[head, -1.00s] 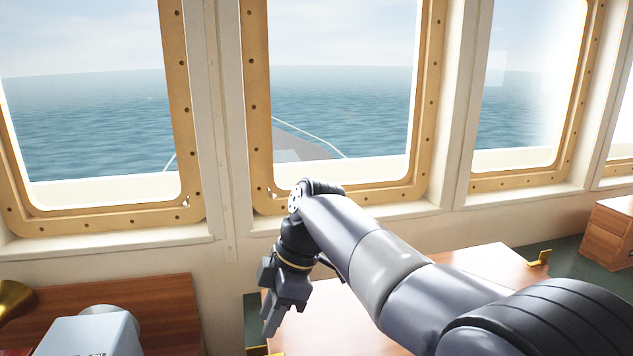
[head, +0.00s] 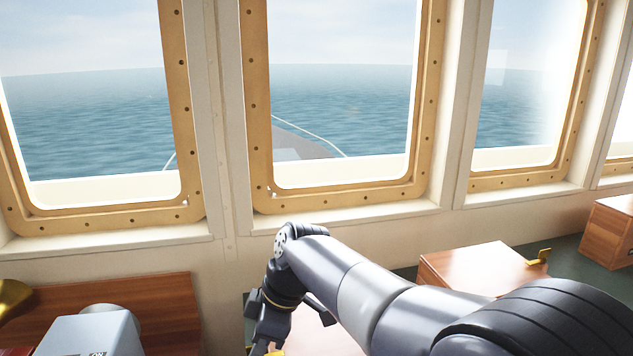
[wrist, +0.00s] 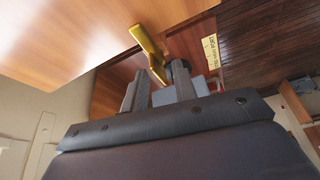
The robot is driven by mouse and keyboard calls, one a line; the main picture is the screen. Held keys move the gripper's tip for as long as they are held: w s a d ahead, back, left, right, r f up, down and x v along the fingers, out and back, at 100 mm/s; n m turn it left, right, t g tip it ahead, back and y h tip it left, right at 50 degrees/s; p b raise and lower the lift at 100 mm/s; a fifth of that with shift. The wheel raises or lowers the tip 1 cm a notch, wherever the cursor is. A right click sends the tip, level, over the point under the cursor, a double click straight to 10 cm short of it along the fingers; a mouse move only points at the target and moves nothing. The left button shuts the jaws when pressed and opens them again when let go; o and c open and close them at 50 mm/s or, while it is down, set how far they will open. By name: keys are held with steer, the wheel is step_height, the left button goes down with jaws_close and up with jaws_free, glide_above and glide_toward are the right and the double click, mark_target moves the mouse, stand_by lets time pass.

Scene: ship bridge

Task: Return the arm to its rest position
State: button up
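My arm reaches out from the lower right in the head view, bent at the elbow below the middle window. My gripper (head: 262,346) hangs downward at the bottom edge, its tips partly cut off. In the wrist view my gripper (wrist: 160,72) shows two grey fingers standing apart, so it is open, with nothing clearly held. A brass handle (wrist: 147,42) on a wooden panel lies just beyond the fingertips. Whether the fingers touch it cannot be told.
Wooden console tops stand at left (head: 165,305) and right (head: 480,266). A grey box (head: 88,337) sits at lower left near a brass piece (head: 12,296). Another wooden box (head: 608,230) is at far right. The window sill (head: 350,215) runs behind my arm.

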steer(key=m+t, duration=0.2)
steer(key=m, duration=0.3)
steer(key=shift+s+p, duration=0.15)
steer(key=shift+p, duration=0.2)
steer(key=shift+a+m+t+h, duration=0.1)
steer(key=shift+m+t+h, duration=0.55)
steer(key=shift+m, duration=1.35)
